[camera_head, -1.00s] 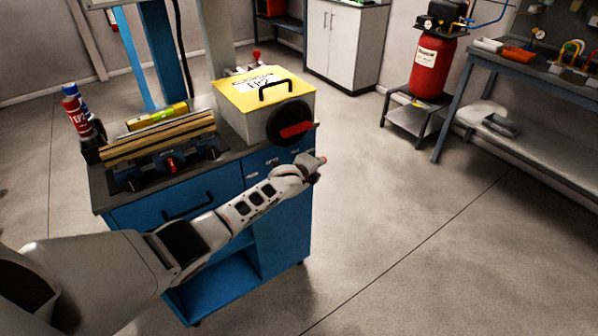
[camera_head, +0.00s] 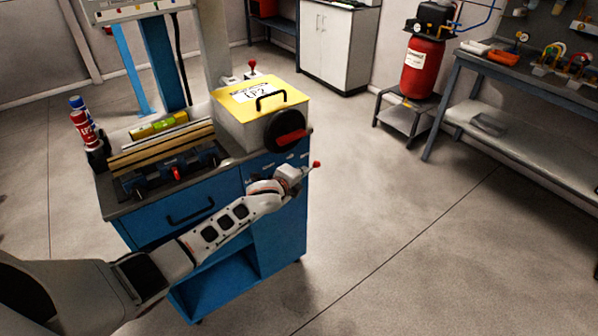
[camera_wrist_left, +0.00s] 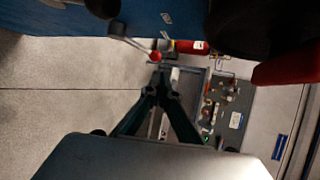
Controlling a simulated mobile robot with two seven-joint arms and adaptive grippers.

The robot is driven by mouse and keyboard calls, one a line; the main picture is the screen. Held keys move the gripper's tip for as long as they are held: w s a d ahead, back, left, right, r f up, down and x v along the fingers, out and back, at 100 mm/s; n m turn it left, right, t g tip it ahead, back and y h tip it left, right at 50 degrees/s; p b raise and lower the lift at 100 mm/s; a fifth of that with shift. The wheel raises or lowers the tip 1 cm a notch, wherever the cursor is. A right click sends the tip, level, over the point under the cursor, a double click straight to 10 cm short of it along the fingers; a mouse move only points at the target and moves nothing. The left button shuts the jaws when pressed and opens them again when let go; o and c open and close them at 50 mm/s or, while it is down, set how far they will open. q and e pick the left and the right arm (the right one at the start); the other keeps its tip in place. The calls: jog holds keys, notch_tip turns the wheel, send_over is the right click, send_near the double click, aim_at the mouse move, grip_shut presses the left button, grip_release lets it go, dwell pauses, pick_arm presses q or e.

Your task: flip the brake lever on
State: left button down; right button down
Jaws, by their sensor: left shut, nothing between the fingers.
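The brake lever shows as a thin rod with a red ball knob (camera_head: 316,164) at the right front side of the blue cart. In the left wrist view its red knob (camera_wrist_left: 155,56) and pale rod stand out from the blue cart side. My left gripper (camera_wrist_left: 161,80) is shut and empty, its dark fingertips just short of the knob, apparently apart from it. My right gripper is not in view.
The blue cart (camera_head: 180,206) carries a yellow-topped box (camera_head: 236,93) with a black rotary switch with a red handle (camera_head: 291,137) just above my gripper. Another red-knobbed lever (camera_head: 252,64) stands behind the box. The floor right of the cart is clear.

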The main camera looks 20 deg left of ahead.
pick_arm(q)
jog(key=v, duration=0.3)
jog(key=shift+r, duration=0.1)
dwell(0.5)
jog(key=s+d+f+n+g, duration=0.1)
jog(key=s+d+f+n, duration=0.25)
jog(key=s+f, duration=0.5)
jog(key=s+a+f+n, duration=0.1)
jog(key=s+n, duration=0.4)
jog(key=s, duration=0.5)
jog(key=s+a+f+n+g, duration=0.1)
jog(key=s+n, duration=0.4)
jog(key=s, duration=0.6)
jog(key=s+a+f+n, duration=0.3)
jog(key=s+f+n, duration=0.1)
jog(key=s, duration=0.6)
jog(key=shift+s+f+n+g, duration=0.3)
jog(key=shift+f+n, duration=0.1)
jog(key=shift+n, duration=0.05)
